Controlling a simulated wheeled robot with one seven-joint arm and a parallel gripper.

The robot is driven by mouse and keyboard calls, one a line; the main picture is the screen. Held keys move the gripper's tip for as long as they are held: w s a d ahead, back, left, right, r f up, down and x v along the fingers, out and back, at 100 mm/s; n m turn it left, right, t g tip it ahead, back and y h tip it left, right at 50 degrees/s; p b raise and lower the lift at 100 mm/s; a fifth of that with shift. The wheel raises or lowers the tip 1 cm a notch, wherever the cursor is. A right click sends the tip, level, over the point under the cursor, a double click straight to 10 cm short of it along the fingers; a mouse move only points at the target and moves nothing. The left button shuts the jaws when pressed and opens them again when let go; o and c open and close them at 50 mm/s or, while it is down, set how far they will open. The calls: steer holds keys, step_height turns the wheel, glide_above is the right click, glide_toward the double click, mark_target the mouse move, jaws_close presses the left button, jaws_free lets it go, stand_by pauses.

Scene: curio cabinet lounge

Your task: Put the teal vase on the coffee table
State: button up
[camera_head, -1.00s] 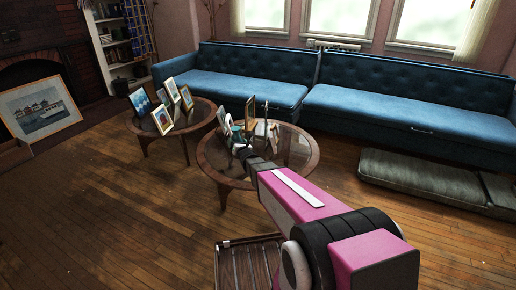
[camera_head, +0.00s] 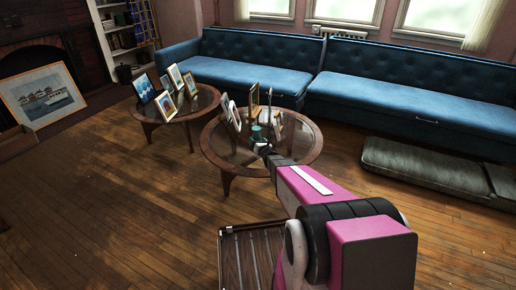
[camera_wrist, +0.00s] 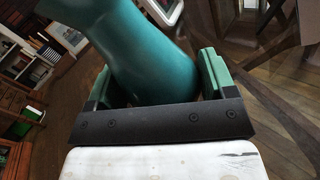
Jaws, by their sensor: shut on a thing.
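The teal vase (camera_wrist: 140,50) fills the middle of the wrist view, tilted in that picture, between the two fingers of my gripper (camera_wrist: 157,82). My gripper is shut on it. In the head view the vase (camera_head: 257,133) shows small at the end of my arm, partly hidden by my gripper (camera_head: 262,147). It appears over the nearer round coffee table (camera_head: 309,160), which has a wooden rim and a glass top. I cannot tell whether the vase touches the glass.
Several picture frames (camera_head: 254,98) stand on this table's far part, close to the vase. A second round table (camera_head: 152,119) with several frames stands to the left. A blue sofa (camera_head: 405,92) runs behind, and a grey cushion (camera_head: 425,167) lies at right. The near left floor is clear.

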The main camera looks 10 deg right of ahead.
steer(key=shift+d+f, duration=0.2)
steer(key=shift+f, duration=1.9)
steer(key=shift+f, duration=0.2)
steer(key=o, duration=1)
steer(key=shift+r, duration=0.15)
